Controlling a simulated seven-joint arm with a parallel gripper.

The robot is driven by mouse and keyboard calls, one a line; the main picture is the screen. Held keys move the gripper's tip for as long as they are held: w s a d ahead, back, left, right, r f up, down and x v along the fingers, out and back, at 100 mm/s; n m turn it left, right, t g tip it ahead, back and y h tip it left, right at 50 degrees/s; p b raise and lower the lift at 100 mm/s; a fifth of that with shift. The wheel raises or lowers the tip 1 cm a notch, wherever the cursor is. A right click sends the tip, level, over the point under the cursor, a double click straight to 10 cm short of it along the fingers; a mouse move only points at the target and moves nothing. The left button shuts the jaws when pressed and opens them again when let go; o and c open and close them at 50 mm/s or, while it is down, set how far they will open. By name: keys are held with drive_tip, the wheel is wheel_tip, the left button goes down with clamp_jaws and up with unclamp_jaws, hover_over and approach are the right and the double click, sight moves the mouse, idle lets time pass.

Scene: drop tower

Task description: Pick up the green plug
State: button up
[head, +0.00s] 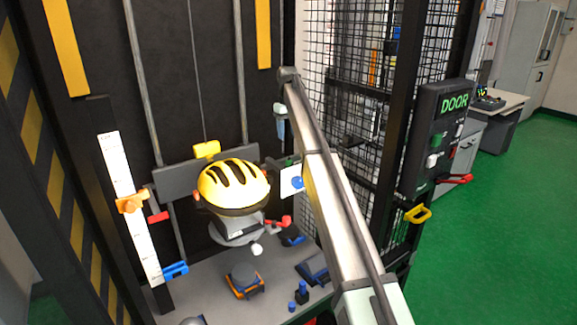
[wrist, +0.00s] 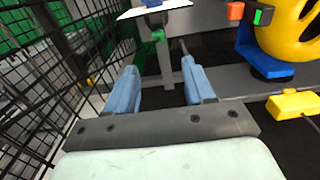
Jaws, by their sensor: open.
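A small green piece (wrist: 158,36), which looks like the green plug, shows in the wrist view beside the edge of a white plate (wrist: 155,11). It lies beyond the gap between my fingers, and nothing touches it that I can see. My gripper (wrist: 158,68) is open, with two blue-grey fingers apart and nothing between them. In the head view my gripper (head: 281,128) hangs at the far end of my arm, above the white plate (head: 292,181) with a blue knob.
A yellow helmet (head: 233,186) sits on a mount left of my arm. Wire mesh (wrist: 45,85) stands close on the left. A door panel (head: 436,140) is at the right.

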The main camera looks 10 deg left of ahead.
sight(289, 160)
drive_tip(key=f, duration=1.2)
drive_tip(key=shift+d, duration=0.2)
drive_tip(key=c, duration=0.9)
